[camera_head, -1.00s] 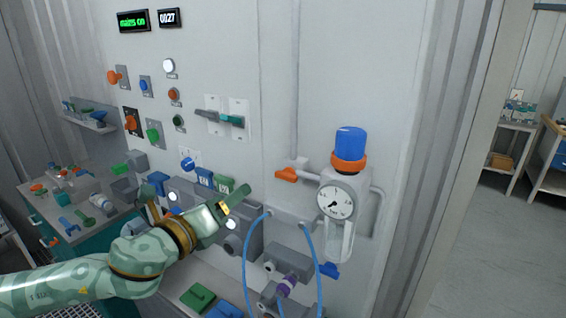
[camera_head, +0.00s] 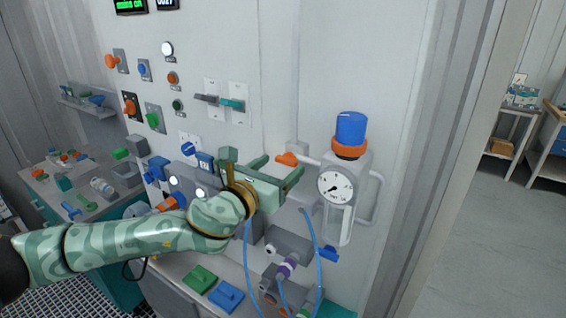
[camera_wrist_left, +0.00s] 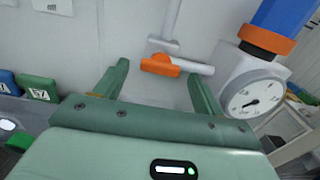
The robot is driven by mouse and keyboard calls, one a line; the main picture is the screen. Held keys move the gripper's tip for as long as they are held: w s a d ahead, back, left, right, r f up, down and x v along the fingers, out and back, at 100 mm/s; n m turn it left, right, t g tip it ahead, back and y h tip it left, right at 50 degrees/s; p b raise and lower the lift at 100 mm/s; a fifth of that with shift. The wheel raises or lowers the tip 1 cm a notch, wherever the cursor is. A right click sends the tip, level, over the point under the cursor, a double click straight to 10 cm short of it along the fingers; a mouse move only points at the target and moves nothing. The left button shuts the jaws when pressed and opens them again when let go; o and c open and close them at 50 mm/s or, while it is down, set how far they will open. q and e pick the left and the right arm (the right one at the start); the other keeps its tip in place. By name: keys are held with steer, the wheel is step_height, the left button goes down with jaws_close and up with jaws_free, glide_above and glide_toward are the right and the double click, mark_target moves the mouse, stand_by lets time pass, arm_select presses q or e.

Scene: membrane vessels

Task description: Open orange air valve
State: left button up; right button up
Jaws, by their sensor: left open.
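The orange air valve handle (camera_head: 287,159) sits on a pipe on the wall, just left of the regulator with its gauge (camera_head: 335,187). In the left wrist view the orange handle (camera_wrist_left: 160,65) lies level along the grey pipe, beyond and between my open fingertips. My left gripper (camera_head: 281,167) is open and empty, its two green fingers reaching toward the wall just below and beside the handle. It also shows in the left wrist view (camera_wrist_left: 160,82). I cannot tell whether a finger touches the handle. My right gripper is not in view.
The regulator has a blue knob (camera_head: 351,128) with an orange ring (camera_head: 350,149), close right of the gripper. Blue hoses (camera_head: 318,250) hang below. A green block (camera_head: 199,279) and a blue block (camera_head: 227,295) lie on the ledge.

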mark_target(287, 161)
arm_select(q)
steer(key=shift+x, duration=1.2)
steer(key=c, duration=1)
